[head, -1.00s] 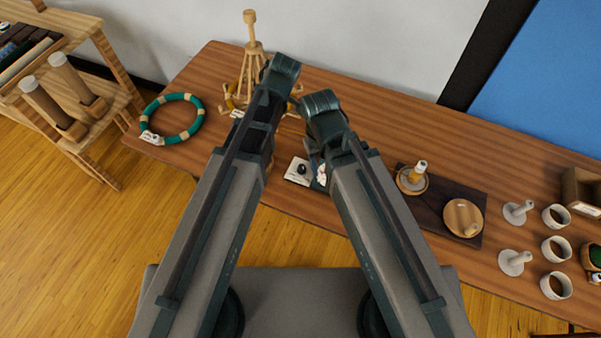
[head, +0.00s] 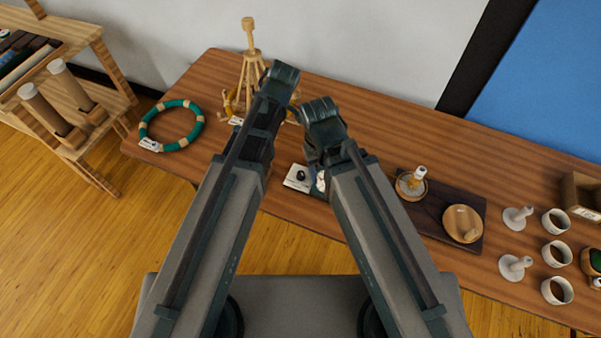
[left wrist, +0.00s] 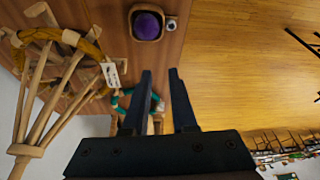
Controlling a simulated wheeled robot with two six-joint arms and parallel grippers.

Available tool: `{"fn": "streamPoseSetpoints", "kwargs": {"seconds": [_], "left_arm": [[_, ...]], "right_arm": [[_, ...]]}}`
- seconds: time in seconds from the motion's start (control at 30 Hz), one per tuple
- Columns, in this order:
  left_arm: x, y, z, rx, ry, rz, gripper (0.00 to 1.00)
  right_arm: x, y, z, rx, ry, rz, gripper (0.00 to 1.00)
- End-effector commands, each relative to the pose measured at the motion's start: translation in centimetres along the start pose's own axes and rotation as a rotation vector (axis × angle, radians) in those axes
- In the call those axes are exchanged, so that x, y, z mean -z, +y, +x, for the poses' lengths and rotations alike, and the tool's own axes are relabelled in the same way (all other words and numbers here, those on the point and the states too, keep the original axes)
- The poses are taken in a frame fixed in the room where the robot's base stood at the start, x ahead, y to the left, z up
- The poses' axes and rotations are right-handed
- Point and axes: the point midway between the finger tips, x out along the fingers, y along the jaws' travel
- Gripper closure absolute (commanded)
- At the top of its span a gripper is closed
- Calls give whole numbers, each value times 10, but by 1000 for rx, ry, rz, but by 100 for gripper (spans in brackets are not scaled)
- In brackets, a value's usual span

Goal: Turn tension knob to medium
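A small black knob (head: 300,175) sits on a white plate (head: 292,184) near the table's front edge, between my arms in the head view. I cannot read its setting or be sure that it is the tension knob. My left gripper (left wrist: 160,78) is open and empty in the left wrist view, its fingers apart above the table. In the head view its fingertips are hidden behind the wrist. My right arm's wrist is just right of the plate. Its fingers are hidden, so I cannot tell how they stand.
A wooden yarn swift (head: 250,68) stands at the back left. A teal hoop (head: 147,122) lies at the table's left end. A dark board (head: 426,215) holds wooden parts to the right. Several white cups (head: 557,254) stand farther right. The back middle of the table is clear.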

Motion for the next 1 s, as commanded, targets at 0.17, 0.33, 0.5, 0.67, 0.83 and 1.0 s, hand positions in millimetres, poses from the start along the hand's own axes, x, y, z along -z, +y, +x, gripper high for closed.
{"fn": "streamPoseSetpoints", "kwargs": {"seconds": [0.17, 0.33, 0.5, 0.67, 0.83, 1.0], "left_arm": [[-26, 10, 19, -16, -57, 329, 41], [-56, 20, 34, -65, -125, 775, 31], [-87, 30, 47, -146, -178, 1218, 31], [-111, 37, 56, -236, -203, 1581, 31], [-127, 42, 60, -313, -207, 1836, 31], [-134, 43, 60, -348, -205, 1944, 31]], "right_arm": [[1, -2, 22, 0, 0, 0, 50], [2, -4, 43, 0, 0, 1, 50], [4, -6, 63, 0, 0, 2, 50], [5, -7, 78, 0, 0, 2, 50], [5, -8, 87, 0, 0, 2, 50], [5, -8, 89, 0, 0, 2, 50]]}}
